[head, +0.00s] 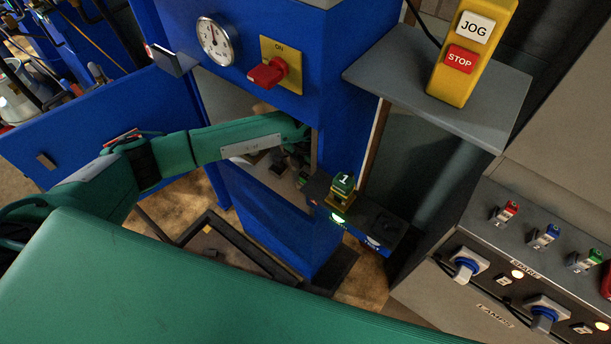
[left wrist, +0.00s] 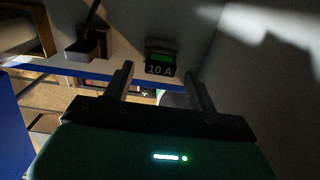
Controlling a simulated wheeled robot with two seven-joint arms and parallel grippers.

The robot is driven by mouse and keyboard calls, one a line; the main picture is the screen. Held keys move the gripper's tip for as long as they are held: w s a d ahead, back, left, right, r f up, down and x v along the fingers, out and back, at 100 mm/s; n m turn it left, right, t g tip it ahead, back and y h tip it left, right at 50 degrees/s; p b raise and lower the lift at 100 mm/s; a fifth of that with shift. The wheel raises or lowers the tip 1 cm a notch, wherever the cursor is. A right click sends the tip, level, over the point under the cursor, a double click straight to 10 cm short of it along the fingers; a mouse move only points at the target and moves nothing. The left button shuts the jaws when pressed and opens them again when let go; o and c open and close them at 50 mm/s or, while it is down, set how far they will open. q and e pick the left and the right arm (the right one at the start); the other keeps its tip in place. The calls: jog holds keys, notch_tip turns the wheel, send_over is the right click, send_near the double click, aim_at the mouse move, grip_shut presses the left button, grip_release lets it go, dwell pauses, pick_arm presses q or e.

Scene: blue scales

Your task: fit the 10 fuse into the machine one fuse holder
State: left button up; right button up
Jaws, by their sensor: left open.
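A small dark block (left wrist: 160,58) with a green face and a "10 A" label shows in the left wrist view, on the pale surface inside the blue machine (head: 270,215). I cannot tell from it whether it is the fuse alone or a fuse in its holder. My left gripper (left wrist: 160,74) is open, with its fingers on either side of the label in the picture and nothing visibly held. In the head view, my left arm reaches into the machine's opening and the gripper is mostly hidden there. My right gripper is not in view.
A dark lever-like part (left wrist: 88,45) stands left of the block. The blue door (head: 80,115) stands open. A grey panel with several colored fuses (head: 545,236) is at right.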

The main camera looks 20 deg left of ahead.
aim_at(305, 176)
pick_arm(q)
notch_tip(305, 176, up, 3)
jog(key=shift+f, duration=0.15)
jog(key=shift+r, duration=0.6)
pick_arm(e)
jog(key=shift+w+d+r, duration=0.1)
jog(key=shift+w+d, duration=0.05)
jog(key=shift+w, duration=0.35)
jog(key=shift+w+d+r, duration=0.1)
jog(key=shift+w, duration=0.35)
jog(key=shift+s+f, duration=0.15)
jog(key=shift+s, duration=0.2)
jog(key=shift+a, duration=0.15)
